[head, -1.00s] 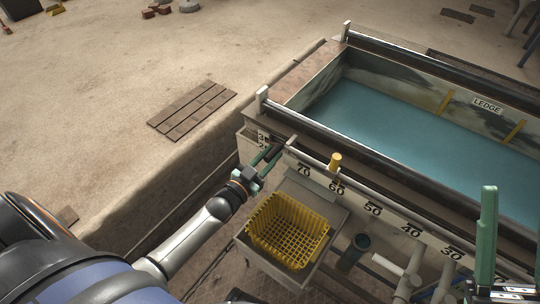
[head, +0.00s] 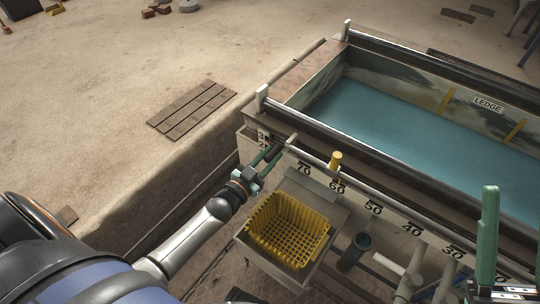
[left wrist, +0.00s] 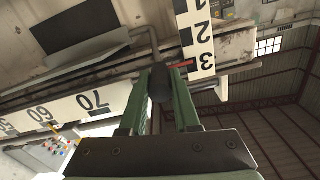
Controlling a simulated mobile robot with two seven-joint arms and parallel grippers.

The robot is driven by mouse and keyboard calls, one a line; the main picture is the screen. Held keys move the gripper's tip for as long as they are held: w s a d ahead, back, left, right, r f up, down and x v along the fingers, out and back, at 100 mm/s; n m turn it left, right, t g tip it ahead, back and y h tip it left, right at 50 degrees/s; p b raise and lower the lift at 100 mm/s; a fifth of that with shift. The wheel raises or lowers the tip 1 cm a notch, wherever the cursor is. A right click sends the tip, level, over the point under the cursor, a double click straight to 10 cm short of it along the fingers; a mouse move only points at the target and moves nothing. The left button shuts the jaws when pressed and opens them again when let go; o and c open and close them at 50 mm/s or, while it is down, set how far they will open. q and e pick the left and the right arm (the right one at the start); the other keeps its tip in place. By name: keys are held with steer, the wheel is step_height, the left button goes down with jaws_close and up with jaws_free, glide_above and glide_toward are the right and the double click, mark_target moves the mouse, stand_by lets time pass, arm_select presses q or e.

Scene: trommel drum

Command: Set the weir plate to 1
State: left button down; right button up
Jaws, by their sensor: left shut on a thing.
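My left gripper (head: 274,152) reaches the near left corner of the water tank (head: 300,100). In the left wrist view its green fingers (left wrist: 160,90) are shut on a dark round knob (left wrist: 160,80). Next to it is a white scale (left wrist: 203,47) with 1, 2 and 3. A red pointer (left wrist: 183,64) lies at about the 3 mark. The scale also shows small in the head view (head: 263,138). The weir plate itself cannot be clearly made out. A green finger of my right gripper (head: 488,235) stands upright at the lower right; its opening cannot be judged.
A yellow basket (head: 288,230) sits on a shelf below the tank's side. A yellow-capped post (head: 335,161) stands on a rail above a long number strip (head: 373,208). Grey pipes (head: 410,270) run at the lower right. The floor at the left is mostly open.

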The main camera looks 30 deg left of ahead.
arm_select(q)
step_height(320, 180, down, 8)
steer(key=b, duration=0.4)
steer(key=shift+r, duration=0.2)
arm_select(e)
steer(key=shift+m, duration=0.5)
steer(key=f, duration=0.5)
steer(key=shift+w+a+f, duration=0.1)
steer(key=shift+a+f, duration=0.2)
steer(key=shift+a, duration=0.05)
arm_select(q)
steer(key=shift+s+f, duration=0.1)
steer(key=shift+s, duration=0.05)
steer(key=c, duration=0.9)
jaws_free()
arm_select(e)
steer(key=shift+r, duration=0.1)
arm_select(q)
steer(key=s+p, duration=0.1)
steer(key=s, duration=0.3)
steer(key=s+a+p, duration=0.1)
steer(key=s, duration=0.3)
steer(key=s+p, duration=0.1)
steer(key=s, duration=0.3)
steer(key=shift+s+a, duration=0.15)
steer(key=shift+a, duration=0.2)
arm_select(e)
steer(key=shift+n, duration=0.4)
steer(key=r, duration=0.4)
steer(key=shift+d, duration=0.3)
